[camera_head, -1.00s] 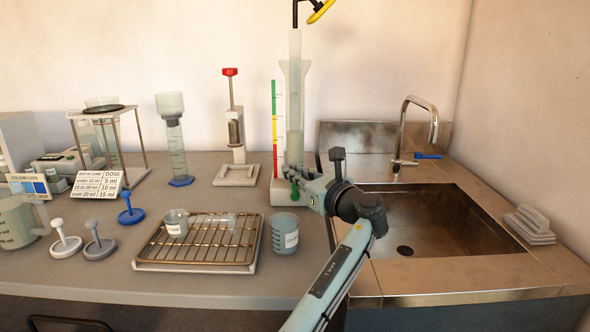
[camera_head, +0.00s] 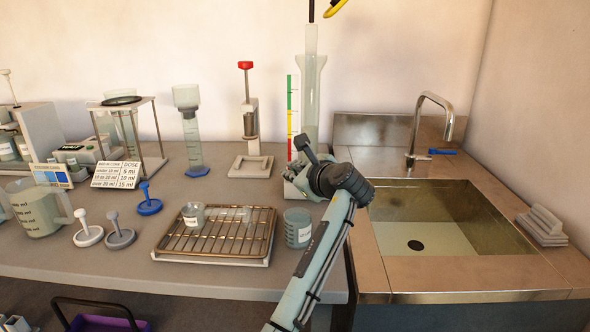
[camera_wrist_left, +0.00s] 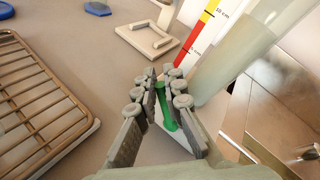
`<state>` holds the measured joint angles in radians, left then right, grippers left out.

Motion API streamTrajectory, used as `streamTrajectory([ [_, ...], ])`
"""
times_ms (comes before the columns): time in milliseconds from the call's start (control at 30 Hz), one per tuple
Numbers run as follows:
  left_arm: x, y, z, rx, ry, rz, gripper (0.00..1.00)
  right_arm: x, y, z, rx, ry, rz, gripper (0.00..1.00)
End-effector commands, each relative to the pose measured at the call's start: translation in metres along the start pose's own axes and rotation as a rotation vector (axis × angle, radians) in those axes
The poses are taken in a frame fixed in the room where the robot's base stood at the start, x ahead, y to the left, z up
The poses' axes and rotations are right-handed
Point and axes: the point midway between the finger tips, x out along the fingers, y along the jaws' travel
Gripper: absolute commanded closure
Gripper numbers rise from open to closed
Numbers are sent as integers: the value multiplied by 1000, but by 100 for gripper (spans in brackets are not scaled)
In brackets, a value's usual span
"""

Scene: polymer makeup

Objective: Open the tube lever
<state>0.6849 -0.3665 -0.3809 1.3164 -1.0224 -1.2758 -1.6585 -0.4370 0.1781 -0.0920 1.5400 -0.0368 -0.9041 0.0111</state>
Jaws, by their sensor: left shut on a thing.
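The tall clear tube (camera_head: 310,95) stands upright beside a coloured scale strip (camera_head: 293,115), left of the sink. Its lower part also shows in the left wrist view (camera_wrist_left: 228,70). The green tube lever (camera_wrist_left: 165,108) sits low in front of the tube, between my left gripper's fingers. My left gripper (camera_wrist_left: 162,95) is shut on the lever. In the head view the left gripper (camera_head: 298,172) is at the tube's base and hides the lever. My right gripper is not in view.
A wire rack (camera_head: 217,235) with a small cup lies left of my arm, and a greenish beaker (camera_head: 298,228) stands close to the forearm. A red-topped press (camera_head: 250,125) stands behind. The sink (camera_head: 440,220) is at the right.

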Motion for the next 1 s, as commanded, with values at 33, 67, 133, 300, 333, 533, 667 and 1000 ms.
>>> streamTrajectory([
  [33,0,1,0,-7,5,1,100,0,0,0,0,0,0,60],
  [67,1,1,0,-10,7,1,100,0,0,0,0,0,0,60],
  [133,1,1,0,-14,10,2,100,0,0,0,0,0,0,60],
  [300,1,2,0,-15,11,2,100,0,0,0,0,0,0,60],
  [333,1,2,0,-15,11,2,100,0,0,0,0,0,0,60],
  [533,1,2,0,-14,10,2,85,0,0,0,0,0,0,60],
  [667,1,1,0,-14,10,2,69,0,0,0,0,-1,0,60],
  [1000,-2,1,0,-14,10,1,69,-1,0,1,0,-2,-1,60],
])
